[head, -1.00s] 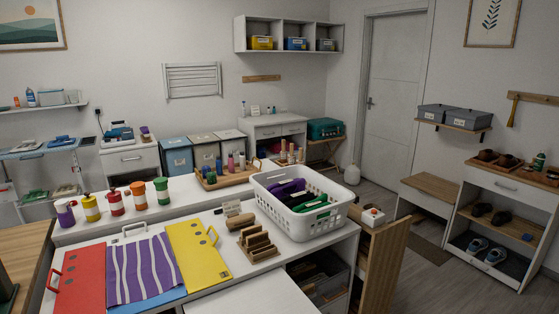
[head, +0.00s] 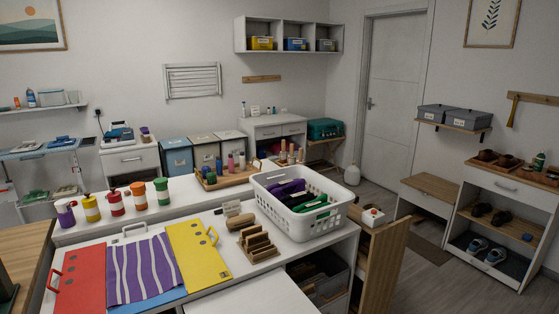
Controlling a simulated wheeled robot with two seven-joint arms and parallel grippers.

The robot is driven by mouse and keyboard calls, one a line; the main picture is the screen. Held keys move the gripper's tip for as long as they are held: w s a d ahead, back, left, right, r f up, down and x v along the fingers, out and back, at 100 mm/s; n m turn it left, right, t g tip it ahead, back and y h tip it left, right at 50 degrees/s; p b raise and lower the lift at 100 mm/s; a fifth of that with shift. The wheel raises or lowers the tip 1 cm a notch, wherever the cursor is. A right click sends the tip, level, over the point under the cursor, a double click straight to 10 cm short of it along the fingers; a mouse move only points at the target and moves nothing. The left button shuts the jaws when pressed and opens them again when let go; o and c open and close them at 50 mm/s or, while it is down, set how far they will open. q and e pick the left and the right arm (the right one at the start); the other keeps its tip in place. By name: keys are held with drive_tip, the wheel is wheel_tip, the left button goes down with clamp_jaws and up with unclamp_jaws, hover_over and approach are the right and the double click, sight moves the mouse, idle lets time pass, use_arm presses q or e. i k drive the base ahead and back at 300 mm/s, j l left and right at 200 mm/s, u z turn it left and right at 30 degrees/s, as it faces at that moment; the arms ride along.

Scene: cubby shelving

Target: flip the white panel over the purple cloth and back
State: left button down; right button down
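The purple cloth with pale stripes (head: 145,267) lies fairly flat on a folding board on the white counter. The board has a red panel (head: 80,279) on the left, a yellow panel (head: 199,254) on the right and a blue strip (head: 165,301) showing at the near edge. A white handle (head: 134,229) stands at the far edge, behind the cloth. The white panel itself is hard to tell from the white counter; no white panel covers the cloth. Neither of my grippers is in view.
A white basket (head: 301,221) of coloured cloths stands right of the board, beside a wooden slotted rack (head: 258,245). Several coloured containers (head: 115,202) line the raised ledge behind. A bare white surface (head: 258,297) lies in front, and a wooden surface (head: 22,245) at left.

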sight(128, 240)
drive_tip(key=u, duration=0.65)
drive_tip(key=i+j+u, duration=0.2)
drive_tip(key=u, duration=0.25)
drive_tip(key=i+j+u, duration=0.1)
drive_tip(key=i+u, duration=0.55)
drive_tip(key=u, duration=0.25)
